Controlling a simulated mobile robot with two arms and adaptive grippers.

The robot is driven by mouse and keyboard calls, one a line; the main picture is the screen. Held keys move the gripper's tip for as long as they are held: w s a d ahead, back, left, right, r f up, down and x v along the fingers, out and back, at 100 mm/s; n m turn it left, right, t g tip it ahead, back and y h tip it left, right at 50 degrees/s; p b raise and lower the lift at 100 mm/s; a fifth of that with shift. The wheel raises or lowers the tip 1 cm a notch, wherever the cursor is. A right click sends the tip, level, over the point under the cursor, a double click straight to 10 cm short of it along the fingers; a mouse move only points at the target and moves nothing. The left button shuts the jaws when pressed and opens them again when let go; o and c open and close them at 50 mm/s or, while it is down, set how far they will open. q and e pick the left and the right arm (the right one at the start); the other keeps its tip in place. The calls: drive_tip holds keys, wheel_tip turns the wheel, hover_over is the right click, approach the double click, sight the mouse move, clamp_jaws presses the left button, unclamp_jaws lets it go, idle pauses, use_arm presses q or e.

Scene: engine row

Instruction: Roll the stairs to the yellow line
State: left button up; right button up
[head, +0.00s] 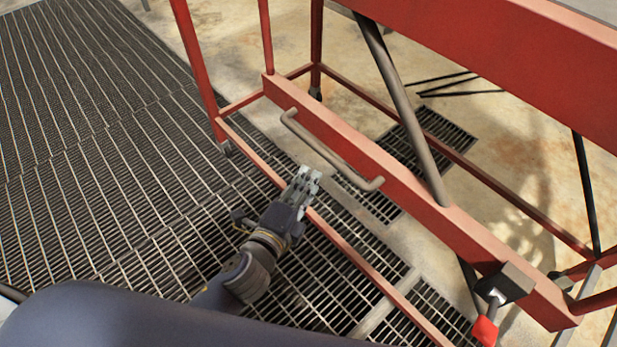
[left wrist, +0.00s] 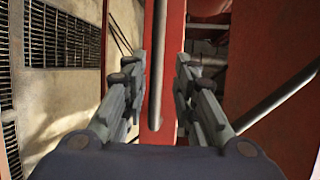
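The red stairs frame (head: 400,185) fills the right of the head view, with thin legs on small casters. A grey bar handle (head: 335,158) is fixed along its near beam. My left gripper (head: 306,178) is just short of this handle, on its near side. In the left wrist view my left gripper (left wrist: 161,62) has its fingers apart. The handle (left wrist: 158,80) runs upright in the gap between them, with no finger visibly touching it. My right gripper is not in view. No yellow line shows in either view.
Dark metal floor grating (head: 90,150) covers the left and runs under the frame. Bare stained concrete (head: 520,130) lies beyond. A grey diagonal strut (head: 400,110) rises from the near beam. A dark block (head: 505,283) with a red-tipped lever (head: 485,330) sits at lower right.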

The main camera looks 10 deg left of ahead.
sight(320, 154)
use_arm(q)
drive_tip(key=b+x, duration=0.2)
drive_tip(key=x, duration=0.2)
drive_tip(key=a+b+x, duration=0.1)
drive_tip(key=b+x, duration=0.1)
drive_tip(key=x, duration=0.2)
drive_tip(key=b+x, duration=0.2)
drive_tip(key=x, duration=0.2)
drive_tip(key=shift+w+a+f, duration=0.15)
drive_tip(key=shift+w+f, duration=0.05)
drive_tip(key=shift+w, duration=0.25)
clamp_jaws()
